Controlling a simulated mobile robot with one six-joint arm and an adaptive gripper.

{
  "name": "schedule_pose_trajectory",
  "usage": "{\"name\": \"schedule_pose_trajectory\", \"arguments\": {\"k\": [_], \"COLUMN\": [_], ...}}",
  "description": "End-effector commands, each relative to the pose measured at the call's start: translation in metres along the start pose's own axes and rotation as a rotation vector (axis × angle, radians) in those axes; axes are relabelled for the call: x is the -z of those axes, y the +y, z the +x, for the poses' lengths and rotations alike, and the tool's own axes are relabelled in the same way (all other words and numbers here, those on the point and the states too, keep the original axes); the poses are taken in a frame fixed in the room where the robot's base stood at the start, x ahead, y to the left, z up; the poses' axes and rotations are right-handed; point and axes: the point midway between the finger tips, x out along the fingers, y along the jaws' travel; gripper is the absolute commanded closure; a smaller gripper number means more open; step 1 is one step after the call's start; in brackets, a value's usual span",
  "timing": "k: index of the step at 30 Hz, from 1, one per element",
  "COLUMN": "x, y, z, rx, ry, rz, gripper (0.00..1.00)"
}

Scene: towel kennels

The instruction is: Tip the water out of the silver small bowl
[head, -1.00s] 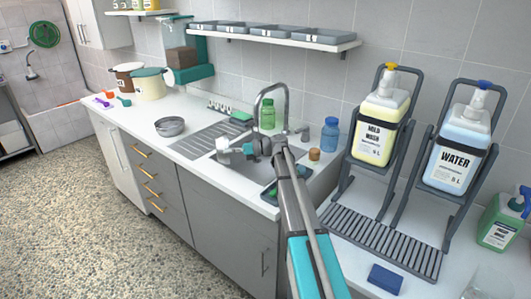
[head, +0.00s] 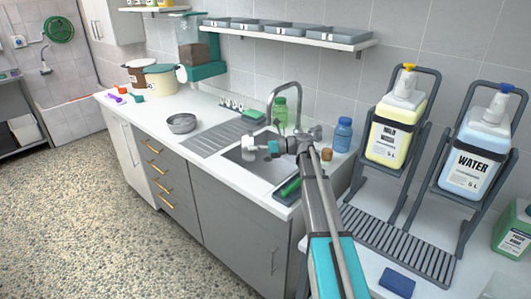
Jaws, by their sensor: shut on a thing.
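My gripper (head: 250,150) is over the sink basin (head: 236,158), at the end of my arm reaching in from the lower right. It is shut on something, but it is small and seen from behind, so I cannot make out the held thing. A silver bowl (head: 181,123) stands upright on the white counter to the left of the drainboard, apart from my gripper. I cannot tell whether it is a single bowl or several nested, or whether it holds water. The silver small bowl cannot be told for certain.
A tap (head: 284,92) and a green bottle (head: 280,112) stand behind the sink. A blue bottle (head: 343,135) is to the right. Two dispensers, yellow (head: 392,125) and water (head: 472,150), stand in racks at right. A ribbed drainboard (head: 215,137) lies free.

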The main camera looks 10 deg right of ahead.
Motion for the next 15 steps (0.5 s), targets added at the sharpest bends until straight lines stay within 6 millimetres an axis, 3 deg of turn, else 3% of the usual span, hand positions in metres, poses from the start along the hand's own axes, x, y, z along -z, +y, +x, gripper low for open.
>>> {"name": "schedule_pose_trajectory", "arguments": {"k": [15], "x": [0.01], "y": [0.017], "z": [-0.037], "rx": [0.127], "ry": [0.284], "rz": [-0.014], "gripper": [1.0]}}
